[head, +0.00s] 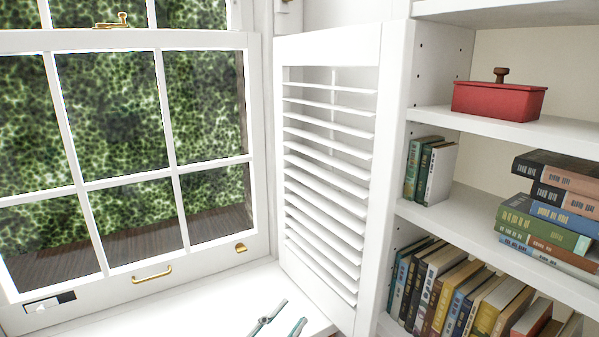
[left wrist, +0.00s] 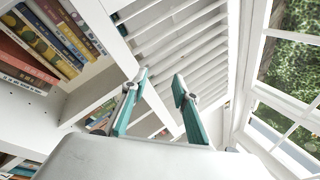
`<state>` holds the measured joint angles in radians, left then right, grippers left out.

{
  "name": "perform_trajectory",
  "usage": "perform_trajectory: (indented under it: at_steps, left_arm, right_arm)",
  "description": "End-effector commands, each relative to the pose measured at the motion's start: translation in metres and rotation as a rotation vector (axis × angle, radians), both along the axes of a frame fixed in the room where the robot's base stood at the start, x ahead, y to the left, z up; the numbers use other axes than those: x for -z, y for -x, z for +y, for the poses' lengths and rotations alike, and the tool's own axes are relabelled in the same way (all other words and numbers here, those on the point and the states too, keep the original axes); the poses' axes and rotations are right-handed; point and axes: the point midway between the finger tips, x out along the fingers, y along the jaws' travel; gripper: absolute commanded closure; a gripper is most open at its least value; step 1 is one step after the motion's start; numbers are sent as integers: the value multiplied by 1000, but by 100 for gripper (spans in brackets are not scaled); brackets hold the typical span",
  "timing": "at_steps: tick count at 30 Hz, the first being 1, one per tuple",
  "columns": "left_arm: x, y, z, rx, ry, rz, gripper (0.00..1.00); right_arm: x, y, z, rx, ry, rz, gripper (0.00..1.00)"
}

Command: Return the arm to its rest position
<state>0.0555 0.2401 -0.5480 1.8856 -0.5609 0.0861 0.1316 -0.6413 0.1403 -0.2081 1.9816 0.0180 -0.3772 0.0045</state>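My left gripper (head: 291,312) shows at the bottom edge of the head view, low in front of the white sill and the louvered shutter (head: 330,190). In the left wrist view its two teal-and-grey fingers (left wrist: 160,82) stand apart with nothing between them, so it is open and empty. The shutter's slats show beyond the fingers in that view. Most of the left arm is out of the head view. My right gripper is in neither view.
A white sash window (head: 130,165) with brass fittings fills the left. A white bookcase (head: 510,125) at right holds a red lidded box (head: 498,101), stacked books (head: 545,220) and a row of books (head: 465,295). The sill (head: 225,298) looks clear left of the gripper.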

Motion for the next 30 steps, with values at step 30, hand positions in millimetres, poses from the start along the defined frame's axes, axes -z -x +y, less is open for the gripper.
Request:
perform_trajectory:
  at_steps: [30]
  left_arm:
    - [296,212,175,-467,71,982,71]
  right_arm:
    - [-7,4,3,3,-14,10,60]
